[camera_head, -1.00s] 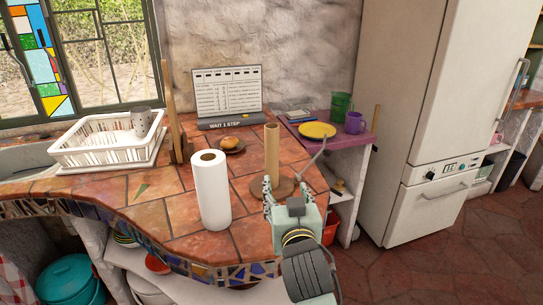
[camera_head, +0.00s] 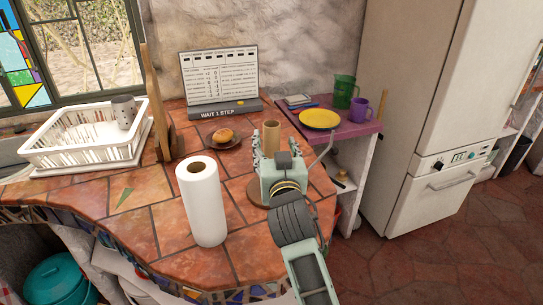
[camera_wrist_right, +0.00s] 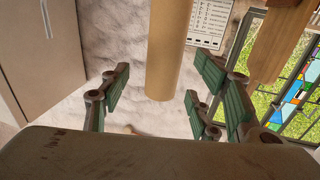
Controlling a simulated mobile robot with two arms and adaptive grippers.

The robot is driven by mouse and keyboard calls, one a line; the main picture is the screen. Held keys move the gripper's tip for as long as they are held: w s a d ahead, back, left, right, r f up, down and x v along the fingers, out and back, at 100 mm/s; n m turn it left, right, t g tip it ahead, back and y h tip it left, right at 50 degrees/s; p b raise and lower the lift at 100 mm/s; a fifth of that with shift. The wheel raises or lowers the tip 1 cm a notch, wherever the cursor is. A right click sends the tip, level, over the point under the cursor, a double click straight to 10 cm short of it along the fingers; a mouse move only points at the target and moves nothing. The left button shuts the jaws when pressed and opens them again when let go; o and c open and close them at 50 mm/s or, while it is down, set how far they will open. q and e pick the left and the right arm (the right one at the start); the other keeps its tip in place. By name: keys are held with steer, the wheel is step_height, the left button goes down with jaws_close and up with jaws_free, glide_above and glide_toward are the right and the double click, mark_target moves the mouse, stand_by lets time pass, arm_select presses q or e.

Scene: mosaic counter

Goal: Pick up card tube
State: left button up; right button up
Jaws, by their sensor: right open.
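The card tube (camera_head: 271,136) is a plain tan cylinder standing upright near the right end of the tiled counter. My right gripper (camera_head: 274,156) hides its lower part. A round brown base (camera_head: 255,190) shows partly behind the gripper. In the right wrist view the tube (camera_wrist_right: 167,45) reaches down from the top edge, between the green-padded fingers of my right gripper (camera_wrist_right: 165,95). The fingers are open, with clear gaps on both sides of the tube. My left gripper is not in view.
A white paper roll (camera_head: 203,203) stands just left of my right arm. Behind are a bun on a plate (camera_head: 225,139), a sign board (camera_head: 218,84) and a wooden board (camera_head: 158,105). A white dish rack (camera_head: 84,137) is left. A purple shelf (camera_head: 343,130) holds a yellow plate (camera_head: 320,119).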

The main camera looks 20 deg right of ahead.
mark_target(273, 144)
steer(key=w, duration=0.2)
steer(key=w+p, duration=0.1)
steer(key=w, duration=0.1)
steer(key=shift+w+d+f, duration=0.1)
steer(key=shift+d+f, duration=0.1)
steer(key=shift+f, duration=0.05)
steer(key=shift+w, duration=0.25)
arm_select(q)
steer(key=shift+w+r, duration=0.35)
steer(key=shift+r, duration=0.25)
arm_select(e)
steer(key=c, duration=0.9)
